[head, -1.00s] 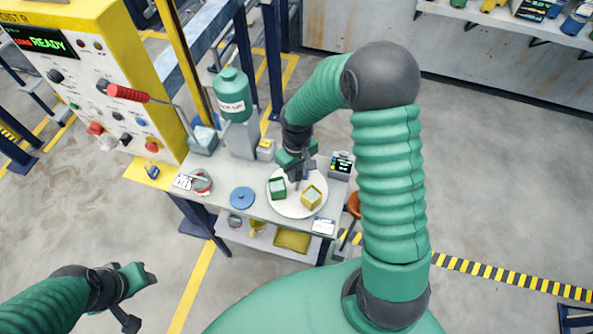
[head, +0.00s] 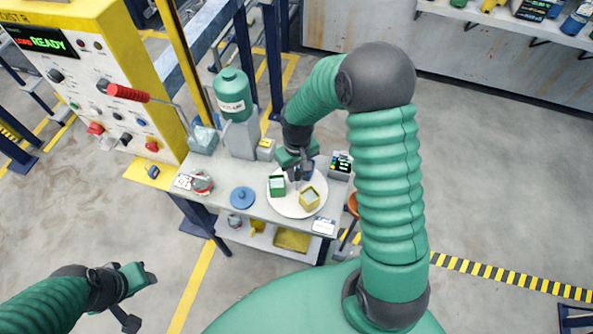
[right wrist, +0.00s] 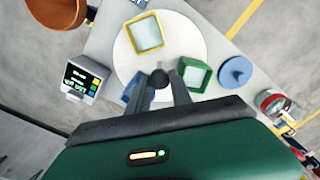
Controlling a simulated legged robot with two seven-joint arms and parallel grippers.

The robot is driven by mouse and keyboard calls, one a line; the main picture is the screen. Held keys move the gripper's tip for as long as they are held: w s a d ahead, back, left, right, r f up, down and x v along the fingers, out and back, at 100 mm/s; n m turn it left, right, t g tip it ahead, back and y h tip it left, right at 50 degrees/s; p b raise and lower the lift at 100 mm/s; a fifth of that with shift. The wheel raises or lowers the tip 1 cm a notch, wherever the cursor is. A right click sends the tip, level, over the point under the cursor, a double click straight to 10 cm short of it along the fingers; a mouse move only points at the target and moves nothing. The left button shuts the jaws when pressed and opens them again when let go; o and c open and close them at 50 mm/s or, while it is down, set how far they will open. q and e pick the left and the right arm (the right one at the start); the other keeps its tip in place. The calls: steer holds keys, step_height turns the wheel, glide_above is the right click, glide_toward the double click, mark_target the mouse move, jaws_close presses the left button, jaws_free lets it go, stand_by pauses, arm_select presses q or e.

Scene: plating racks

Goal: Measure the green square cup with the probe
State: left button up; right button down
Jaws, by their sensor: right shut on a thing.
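The green square cup (head: 277,187) stands on a round white plate (head: 293,212), left of my right gripper (head: 296,178). In the right wrist view the green cup (right wrist: 196,76) is just right of the fingers. My right gripper is shut on a small dark thing, seemingly the probe (right wrist: 159,78), seen end-on with a round dark end. It is over the plate beside the green cup; whether it touches anything cannot be told. A yellow square cup (right wrist: 147,34) is on the plate, and a blue cup (right wrist: 136,92) is partly hidden by the fingers. My left gripper (head: 140,299) is open and empty.
A meter with a lit screen (right wrist: 84,80) stands beside the plate. A blue round lid (head: 242,197) and a red-rimmed can (head: 201,183) lie to the left. A green bottle (head: 232,95) on a grey stand is behind. An orange bowl (right wrist: 75,12) is near the edge.

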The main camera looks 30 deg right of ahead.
steer(key=shift+w+d+r+m, duration=0.1)
steer(key=shift+m, duration=0.75)
steer(key=shift+w+r+m, duration=0.1)
steer(key=shift+m, duration=2.25)
steer(key=shift+m+p, duration=0.6)
steer(key=shift+m, duration=0.8)
steer(key=shift+d+m+p, duration=0.1)
steer(key=shift+m+p, duration=0.5)
steer(key=shift+m, duration=1)
steer(key=shift+m+p, duration=1.3)
steer(key=shift+m, duration=1.4)
steer(key=shift+m+p, duration=0.95)
steer(key=shift+m, duration=1.45)
